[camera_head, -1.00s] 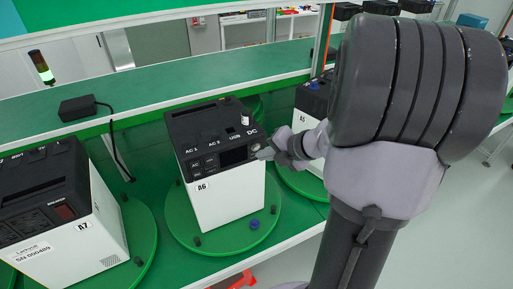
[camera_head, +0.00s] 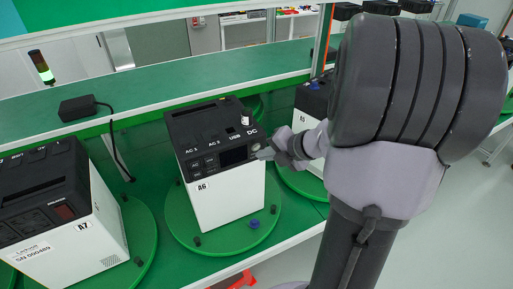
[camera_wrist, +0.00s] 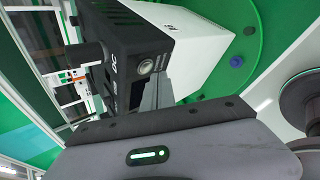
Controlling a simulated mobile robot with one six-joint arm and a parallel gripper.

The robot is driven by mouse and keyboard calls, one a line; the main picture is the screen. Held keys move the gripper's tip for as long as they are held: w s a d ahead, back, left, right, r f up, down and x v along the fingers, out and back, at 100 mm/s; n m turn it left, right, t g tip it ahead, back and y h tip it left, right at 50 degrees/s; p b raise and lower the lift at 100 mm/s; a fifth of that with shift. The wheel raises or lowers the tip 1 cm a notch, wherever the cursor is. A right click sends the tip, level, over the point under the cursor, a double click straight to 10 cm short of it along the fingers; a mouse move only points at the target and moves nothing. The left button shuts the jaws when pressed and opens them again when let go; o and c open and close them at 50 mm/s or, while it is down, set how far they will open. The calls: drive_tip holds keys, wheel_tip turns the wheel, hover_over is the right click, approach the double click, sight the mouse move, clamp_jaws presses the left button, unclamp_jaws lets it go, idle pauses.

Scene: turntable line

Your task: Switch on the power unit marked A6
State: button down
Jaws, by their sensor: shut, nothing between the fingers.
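The power unit marked A6 (camera_head: 228,196) stands upright on a round green turntable (camera_head: 180,226) in the head view. It has a white body and a black top and front panel, with labels for AC 1, AC 2, USB and DC and a dark display. My gripper (camera_head: 262,154) is shut and empty at the right end of its front panel, close to a round button there. In the wrist view the unit (camera_wrist: 205,45) lies sideways, and the round button (camera_wrist: 145,67) shows just beyond my fingers. I cannot tell whether the fingertips touch the panel.
Unit A7 (camera_head: 95,235) stands on its own turntable at left. Unit A5 (camera_head: 307,110) is behind my arm at right. A black adapter (camera_head: 78,108) with a cable lies on the green shelf (camera_head: 190,84) behind. A blue knob (camera_head: 255,224) sits on the A6 turntable.

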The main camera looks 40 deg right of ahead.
drive_tip(key=shift+w, duration=0.1)
idle(0.3)
drive_tip(key=shift+w+d+p, duration=0.1)
drive_tip(key=shift+w+p, duration=0.2)
drive_tip(key=shift+w, duration=0.35)
idle(0.5)
drive_tip(key=shift+s, duration=0.15)
drive_tip(key=shift+s+p, duration=0.35)
drive_tip(key=shift+s, duration=0.25)
drive_tip(key=s, duration=0.2)
drive_tip(key=s+a, duration=0.1)
drive_tip(key=s, duration=0.2)
drive_tip(key=shift+a+p, duration=0.2)
drive_tip(key=shift+p, duration=0.1)
drive_tip(key=shift+w, duration=0.1)
idle(0.5)
